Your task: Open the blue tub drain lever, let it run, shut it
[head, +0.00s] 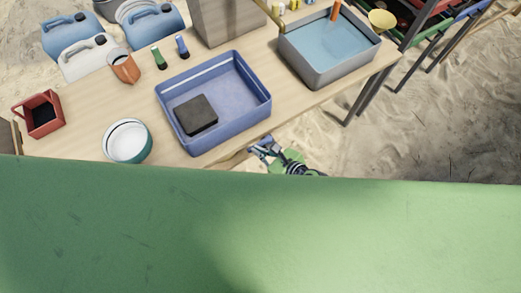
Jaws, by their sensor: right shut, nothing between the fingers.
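The blue tub (222,88) stands on the wooden table, with a dark grey block (195,114) inside at its left. The tub's inside looks blue; I cannot tell whether it holds water. My right gripper (258,146) is shut and empty, just off the table's front edge, near the tub's front right corner. No drain lever can be made out; the tub's near side and the gripper's surroundings are small and partly hidden. My left gripper is not in view.
A grey basin of water (315,77) stands on the right. A white-and-teal bowl (128,142), a red container (40,114) and a terracotta pot (124,67) stand on the left. Jerrycans (92,55) are at the back left. A large green surface (250,235) blocks the lower view.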

